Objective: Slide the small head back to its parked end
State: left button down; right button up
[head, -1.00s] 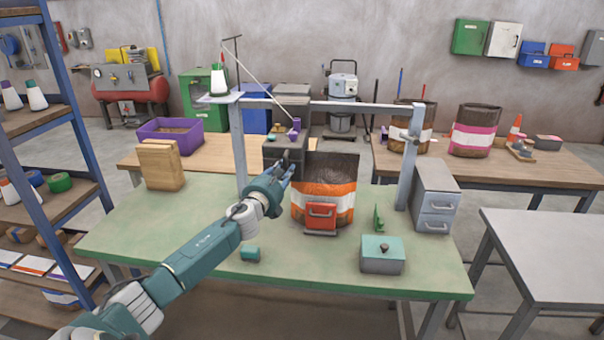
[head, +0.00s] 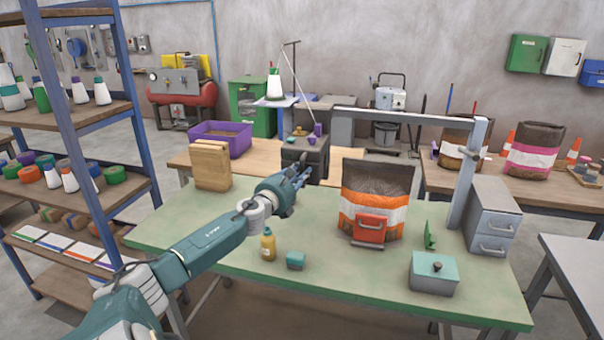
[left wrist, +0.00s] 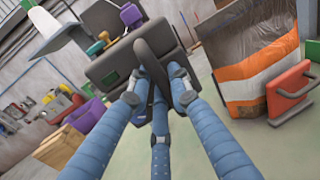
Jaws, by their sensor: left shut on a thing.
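The small head (head: 312,155) is a dark grey block by the left part of the overhead frame, with small coloured parts on top. In the left wrist view the head (left wrist: 112,68) fills the upper middle. My left gripper (head: 303,174) is shut on its dark curved handle (left wrist: 150,58), with the fingers on both sides of it. The grey overhead beam (head: 410,114) runs to a post at the right. The bag (head: 375,182), with an orange and white band, stands right of the head, clear of it. My right gripper is out of view.
Brown boards (head: 211,165) stand at the left end.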

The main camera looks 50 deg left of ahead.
pick_arm(q)
jog(key=shift+f, duration=0.1)
jog(key=c, duration=1.6)
grip_release()
jog(key=shift+v, duration=6.05)
